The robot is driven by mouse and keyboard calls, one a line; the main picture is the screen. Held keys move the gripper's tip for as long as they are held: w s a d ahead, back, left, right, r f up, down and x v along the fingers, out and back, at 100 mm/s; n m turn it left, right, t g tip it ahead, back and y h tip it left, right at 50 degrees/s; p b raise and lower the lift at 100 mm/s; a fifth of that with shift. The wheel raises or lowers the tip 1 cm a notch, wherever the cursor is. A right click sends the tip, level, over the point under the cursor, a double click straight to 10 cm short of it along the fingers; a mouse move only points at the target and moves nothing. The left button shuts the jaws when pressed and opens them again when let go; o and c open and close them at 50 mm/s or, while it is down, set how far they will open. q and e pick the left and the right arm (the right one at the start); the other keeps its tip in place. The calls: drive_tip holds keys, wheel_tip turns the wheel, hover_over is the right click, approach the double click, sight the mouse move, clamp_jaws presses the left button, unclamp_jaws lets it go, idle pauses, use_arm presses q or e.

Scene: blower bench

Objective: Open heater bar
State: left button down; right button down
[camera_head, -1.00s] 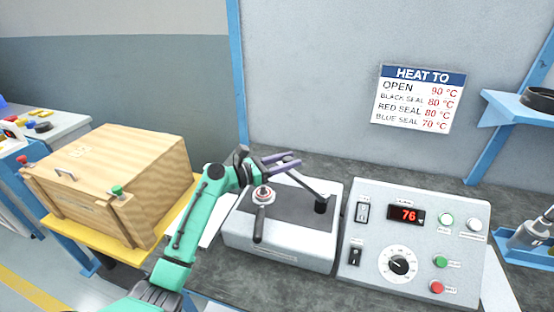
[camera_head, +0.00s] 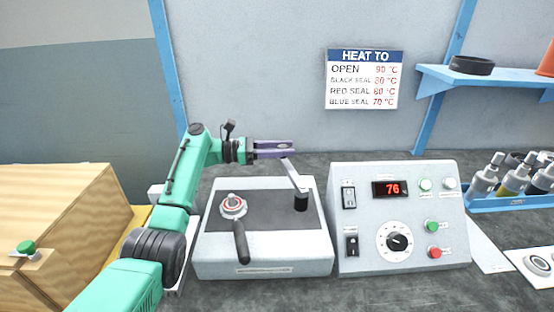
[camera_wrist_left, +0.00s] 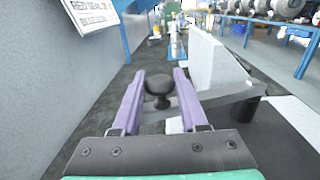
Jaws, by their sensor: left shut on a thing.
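The heater unit (camera_head: 262,250) is a light grey box with a dark top plate on the bench. Its grey heater bar (camera_head: 295,175) runs from a black post (camera_head: 301,202) at the right of the plate toward the back; it also shows in the left wrist view (camera_wrist_left: 224,96). A black knob (camera_wrist_left: 158,86) at the bar's far end sits between the purple fingers. My left gripper (camera_head: 292,148) reaches in from the left behind the heater and is shut on this knob. A black lever handle (camera_head: 240,240) with a red-ringed hub (camera_head: 233,206) sits at the plate's left. My right gripper is not in view.
A control box (camera_head: 398,220) right of the heater has a red display (camera_head: 390,189) reading 76. A wall sign (camera_head: 363,79) lists OPEN at 90 °C. A wooden box (camera_head: 75,225) stands at left. A blue tray (camera_head: 515,203) with bottles stands at right.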

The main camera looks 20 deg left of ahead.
use_arm(q)
drive_tip(key=shift+w+d+g, duration=0.1)
drive_tip(key=shift+d+g, duration=0.1)
drive_tip(key=shift+g, duration=0.1)
drive_tip(key=shift+c, duration=2.2)
unclamp_jaws()
drive_tip(key=b+v, duration=0.1)
drive_tip(key=v, duration=0.3)
drive_tip(key=b+v, duration=0.1)
drive_tip(key=v, duration=0.4)
drive_tip(key=b+v, duration=0.1)
drive_tip(key=v, duration=0.3)
drive_tip(key=shift+a+f, duration=0.25)
drive_tip(key=shift+a, duration=0.45)
drive_tip(key=shift+r, duration=0.1)
